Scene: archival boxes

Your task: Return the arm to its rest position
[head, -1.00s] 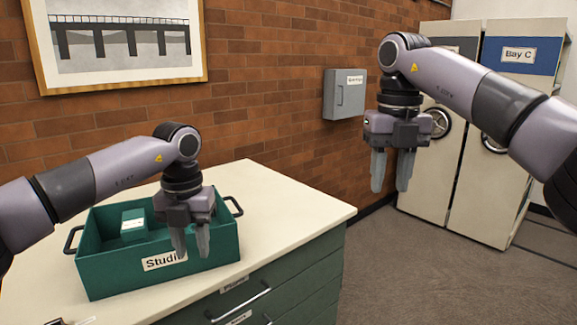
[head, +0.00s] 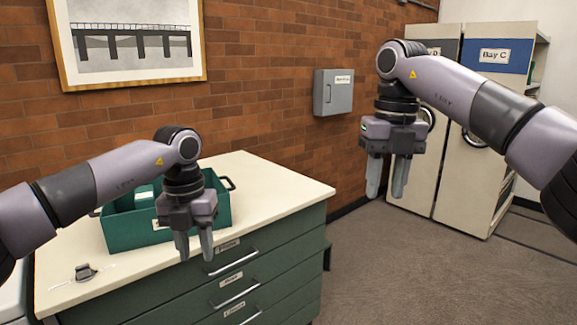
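My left arm comes in from the left, and its gripper (head: 194,246) hangs pointing down in front of the green crate, with its two fingers apart and nothing between them. My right arm comes in from the right, and its gripper (head: 387,178) hangs pointing down in front of the brick wall and the shelving bays. Its two fingers show a gap and hold nothing. Both grippers are in the air and touch nothing that I can see.
The green crate (head: 135,233) stands on the cream-topped cabinet (head: 283,188) with a green box (head: 144,195) inside. A small dark object (head: 86,272) lies at the top's front left. A grey wall box (head: 333,93) hangs on the brick wall. Open floor (head: 420,275) lies at right.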

